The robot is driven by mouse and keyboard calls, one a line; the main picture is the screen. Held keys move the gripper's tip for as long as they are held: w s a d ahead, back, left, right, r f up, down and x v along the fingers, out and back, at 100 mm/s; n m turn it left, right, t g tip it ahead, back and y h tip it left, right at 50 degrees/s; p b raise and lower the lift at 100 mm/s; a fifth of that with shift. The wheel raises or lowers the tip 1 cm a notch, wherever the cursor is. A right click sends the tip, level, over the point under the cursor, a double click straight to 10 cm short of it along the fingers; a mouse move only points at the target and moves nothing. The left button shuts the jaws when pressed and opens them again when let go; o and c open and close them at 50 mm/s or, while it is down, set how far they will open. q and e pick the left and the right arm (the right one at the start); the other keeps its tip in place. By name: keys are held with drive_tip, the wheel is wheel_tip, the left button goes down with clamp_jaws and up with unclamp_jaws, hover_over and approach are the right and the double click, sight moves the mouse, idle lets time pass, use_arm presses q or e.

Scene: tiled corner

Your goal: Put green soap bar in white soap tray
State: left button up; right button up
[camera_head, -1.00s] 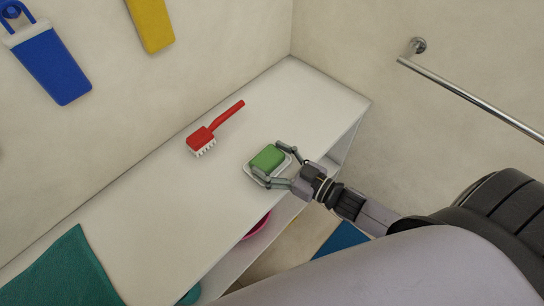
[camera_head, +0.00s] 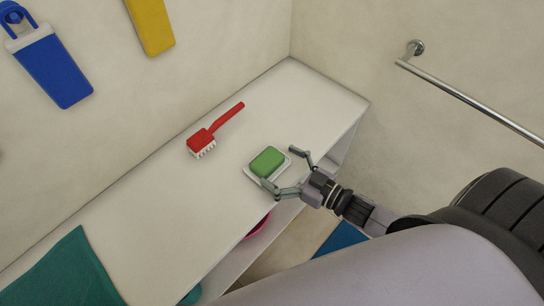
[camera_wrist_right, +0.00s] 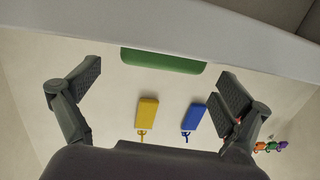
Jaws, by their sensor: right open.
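The green soap bar (camera_head: 267,161) lies in the white soap tray (camera_head: 254,176) on the shelf top. The tray's pale rim shows around the bar. My right gripper (camera_head: 281,172) is open at the near right side of the tray, with its fingers apart and clear of the soap. In the right wrist view, the green soap bar (camera_wrist_right: 163,61) shows at the top between the open fingers (camera_wrist_right: 158,88), partly hidden by a pale edge. My left gripper is not in view.
A red brush (camera_head: 203,141) lies on the shelf top (camera_head: 150,206) to the left of the tray. A teal cloth (camera_head: 65,272) lies at the lower left. A metal rail (camera_head: 470,101) is on the right wall. Blue (camera_head: 54,72) and yellow (camera_head: 151,25) items hang on the left wall.

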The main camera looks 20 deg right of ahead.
drive_tip(key=f+p+v, duration=0.1)
drive_tip(key=p+v, duration=0.2)
drive_tip(key=v, duration=0.6)
drive_tip(key=s+d+f+m+g+h, duration=0.1)
drive_tip(key=s+d+f+g+h, duration=0.1)
drive_tip(key=f, duration=0.7)
drive_tip(key=s+d+f+m+g+h, duration=0.1)
drive_tip(key=s+d+f+h, duration=0.15)
drive_tip(key=f, duration=0.55)
drive_tip(key=s+d+f+m+g+h, duration=0.1)
drive_tip(key=s+d+f+g+h, duration=0.15)
drive_tip(key=f, duration=0.65)
drive_tip(key=s+a+f+g, duration=0.3)
drive_tip(key=s+f+g, duration=0.1)
drive_tip(key=s+f, duration=0.4)
drive_tip(key=s+a+f+g+h, duration=0.1)
drive_tip(key=s+a+f+g, duration=0.3)
drive_tip(key=s+f, duration=0.4)
drive_tip(key=s, duration=0.2)
drive_tip(key=shift+s+m+h, duration=0.3)
drive_tip(key=shift+a+g, duration=0.1)
drive_tip(key=shift+g, duration=0.15)
